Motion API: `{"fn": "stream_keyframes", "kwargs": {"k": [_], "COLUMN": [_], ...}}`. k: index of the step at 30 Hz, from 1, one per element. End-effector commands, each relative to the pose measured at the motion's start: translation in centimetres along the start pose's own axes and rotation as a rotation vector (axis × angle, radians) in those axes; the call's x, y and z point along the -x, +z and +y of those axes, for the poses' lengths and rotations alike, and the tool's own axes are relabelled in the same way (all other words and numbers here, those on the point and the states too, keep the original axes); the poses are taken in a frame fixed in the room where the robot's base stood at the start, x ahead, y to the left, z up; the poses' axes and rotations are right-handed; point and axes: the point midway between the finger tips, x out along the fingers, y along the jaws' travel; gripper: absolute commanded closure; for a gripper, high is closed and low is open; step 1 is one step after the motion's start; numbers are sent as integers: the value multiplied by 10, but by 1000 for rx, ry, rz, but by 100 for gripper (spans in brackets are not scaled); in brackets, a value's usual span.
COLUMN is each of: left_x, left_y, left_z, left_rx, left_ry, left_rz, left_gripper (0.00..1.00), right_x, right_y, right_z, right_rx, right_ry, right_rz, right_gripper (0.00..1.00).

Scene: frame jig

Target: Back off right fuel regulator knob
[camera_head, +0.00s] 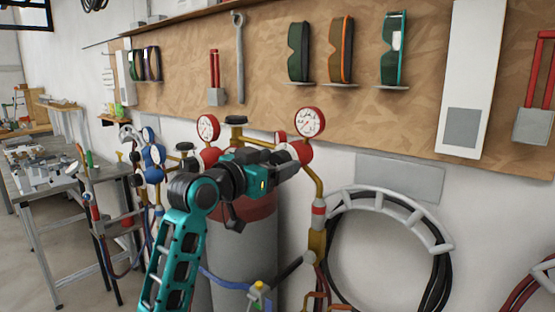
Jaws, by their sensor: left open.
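The red fuel regulator (300,152) sits on top of a grey cylinder (240,250) with a red shoulder. A large round gauge (309,122) stands above it, with a second gauge (208,127) to the left. My left gripper (285,159) comes in from the lower left on a teal arm and is open at the front of the regulator. It covers much of the regulator body, and I cannot make out the knob clearly or tell whether the fingers touch it. My right gripper is out of view.
Blue regulators (154,154) stand to the left by a metal workbench (70,165). A hose coil (440,262) hangs on a white holder to the right. Goggles (341,50) and a wrench (239,60) hang on the brown board above. Hoses run low beside the cylinder.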

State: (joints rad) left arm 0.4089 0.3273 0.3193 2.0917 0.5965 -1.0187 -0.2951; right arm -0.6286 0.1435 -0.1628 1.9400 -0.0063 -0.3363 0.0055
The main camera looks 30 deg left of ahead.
Motion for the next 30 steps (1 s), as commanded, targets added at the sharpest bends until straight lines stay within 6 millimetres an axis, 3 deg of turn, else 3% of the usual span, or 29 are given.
{"fn": "stream_keyframes", "kwargs": {"k": [13,30], "left_x": [-10,-10], "left_y": [0,0], "left_z": [0,0], "left_rx": [0,0], "left_ry": [1,1], "left_rz": [-1,-1], "left_gripper": [31,86], "right_x": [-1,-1], "right_y": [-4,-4], "right_z": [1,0], "right_rx": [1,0], "right_ry": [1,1], "right_rz": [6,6], "right_gripper": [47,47]}}
